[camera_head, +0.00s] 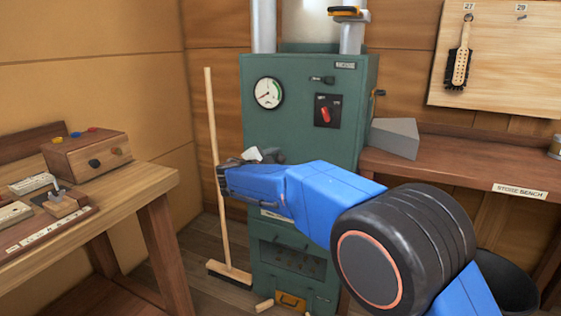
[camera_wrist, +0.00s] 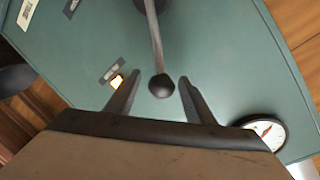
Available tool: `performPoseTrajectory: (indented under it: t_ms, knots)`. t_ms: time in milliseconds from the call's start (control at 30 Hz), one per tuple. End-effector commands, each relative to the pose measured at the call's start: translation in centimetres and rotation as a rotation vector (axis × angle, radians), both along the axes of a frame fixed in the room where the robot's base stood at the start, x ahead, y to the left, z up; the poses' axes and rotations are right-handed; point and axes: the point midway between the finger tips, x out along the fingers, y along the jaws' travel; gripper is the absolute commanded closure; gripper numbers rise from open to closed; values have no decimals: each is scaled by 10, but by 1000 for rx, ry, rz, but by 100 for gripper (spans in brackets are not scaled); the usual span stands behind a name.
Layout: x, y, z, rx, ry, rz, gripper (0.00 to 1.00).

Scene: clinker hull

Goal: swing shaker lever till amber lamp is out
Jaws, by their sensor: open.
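The shaker lever (camera_wrist: 154,40) is a grey rod with a black ball knob, seen in the wrist view on the front of the green stove (camera_head: 300,85). My gripper (camera_wrist: 159,83) is open, with one finger on each side of the knob. The knob lies between the fingertips, with gaps on both sides, and is not gripped. The amber lamp (camera_wrist: 117,82) glows bright yellow-white under a small label, close to the left fingertip. In the head view my blue arm covers the lever and lamp, and the fingertips are hard to make out.
A round gauge (camera_head: 267,92) and a red switch (camera_head: 326,112) are higher on the stove. A broom (camera_head: 215,165) stands just left of it. A bench (camera_head: 85,215) with a wooden box is at left, and the stoke bench (camera_head: 480,180) is at right.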

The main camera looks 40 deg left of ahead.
Motion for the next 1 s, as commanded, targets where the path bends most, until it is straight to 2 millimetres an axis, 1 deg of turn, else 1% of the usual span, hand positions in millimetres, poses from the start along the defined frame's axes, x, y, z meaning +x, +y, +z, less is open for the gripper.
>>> performPoseTrajectory:
  t_ms: [167, 500, 700, 833, 1000]
  knots:
    - [-30, -4, 6, -1, 0, 2, 51]
    - [-97, -13, 17, 1, 0, 3, 51]
    - [-132, -18, 23, -1, 0, 2, 51]
    - [-149, -21, 25, -1, 1, 0, 51]
    - [-159, -23, 28, 0, 1, -1, 51]
